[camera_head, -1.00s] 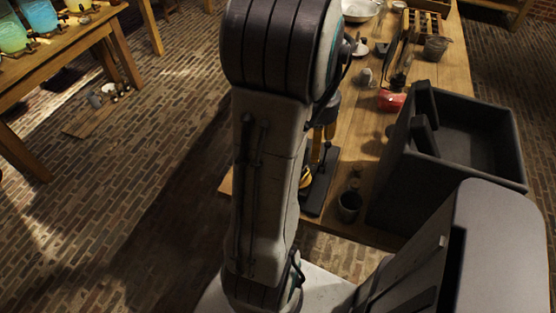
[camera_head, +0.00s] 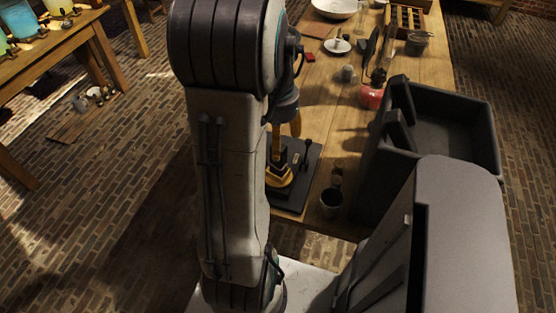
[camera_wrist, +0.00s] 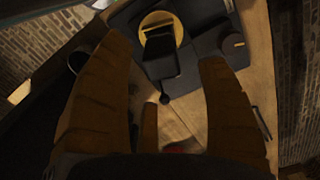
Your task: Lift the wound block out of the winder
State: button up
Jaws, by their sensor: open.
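The winder (camera_head: 306,187) is a dark flat base with a round yellow part, on the near left of the bench. It also shows in the wrist view (camera_wrist: 205,55). A dark block (camera_wrist: 161,43), which looks like the wound block, lies over the yellow disc (camera_wrist: 154,18) there. My gripper (camera_wrist: 163,52) is open and empty, its brown fingers spread to either side of the block in the picture. I cannot tell the height gap. In the head view my gripper (camera_head: 284,142) hangs over the winder, partly hidden by my arm. The block is not clear in that view.
A big dark bin (camera_head: 470,125) stands right of the winder. A dark cup (camera_head: 331,201) stands close by at the bench's near edge. A red item (camera_head: 371,97), a white bowl (camera_head: 335,8) and a saucer (camera_head: 337,46) lie farther back.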

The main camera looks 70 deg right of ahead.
aim_at(278, 161)
jog(key=shift+d+f, duration=0.15)
jog(key=shift+f, duration=2.55)
jog(key=shift+c, duration=0.3)
grip_shut()
